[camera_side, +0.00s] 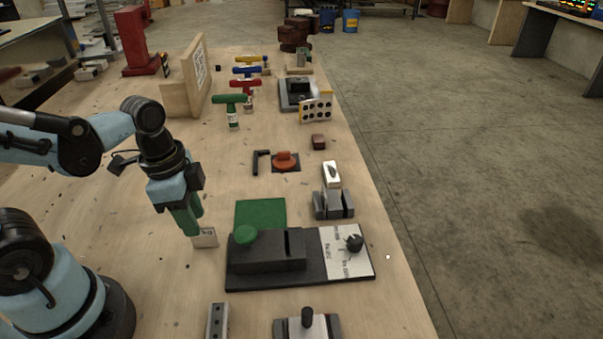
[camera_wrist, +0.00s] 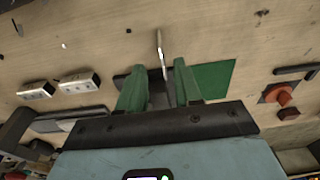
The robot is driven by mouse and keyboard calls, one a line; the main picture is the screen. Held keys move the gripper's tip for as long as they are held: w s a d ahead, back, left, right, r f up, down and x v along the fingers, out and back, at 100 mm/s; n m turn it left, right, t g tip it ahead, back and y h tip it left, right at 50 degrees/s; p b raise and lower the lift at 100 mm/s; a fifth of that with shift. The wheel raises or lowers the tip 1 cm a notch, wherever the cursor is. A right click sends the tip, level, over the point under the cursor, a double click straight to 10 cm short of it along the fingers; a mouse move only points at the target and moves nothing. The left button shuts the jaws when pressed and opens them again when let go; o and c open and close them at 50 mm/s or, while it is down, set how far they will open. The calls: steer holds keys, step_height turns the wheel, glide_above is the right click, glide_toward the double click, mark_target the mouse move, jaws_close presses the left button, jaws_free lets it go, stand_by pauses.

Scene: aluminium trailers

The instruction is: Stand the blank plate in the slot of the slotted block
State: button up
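A thin pale plate (camera_side: 206,238) with dark lettering on its face stands upright at the tip of my gripper (camera_side: 192,222) in the side view. In the wrist view the plate (camera_wrist: 161,52) is seen nearly edge-on. Its near end reaches between the two green fingers of my gripper (camera_wrist: 160,84), which are apart with a gap on both sides of it. A black block (camera_side: 268,254) with a narrow dark slot and a green knob sits on a dark base to the right of the plate. Whether this is the task's slotted block I cannot tell for certain.
A green mat (camera_side: 260,213) lies behind the black block. A white dial panel (camera_side: 345,262) is on its right. An orange knob (camera_side: 285,160) and coloured T-handles stand farther back.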

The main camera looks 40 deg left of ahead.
mark_target(204, 238)
steer(key=shift+w+d+f, duration=0.1)
steer(key=shift+w+f, duration=0.1)
steer(key=shift+f, duration=0.65)
steer(key=shift+w+d+f, duration=0.1)
steer(key=shift+w+f, duration=0.1)
steer(key=shift+f, duration=1.3)
jaws_close()
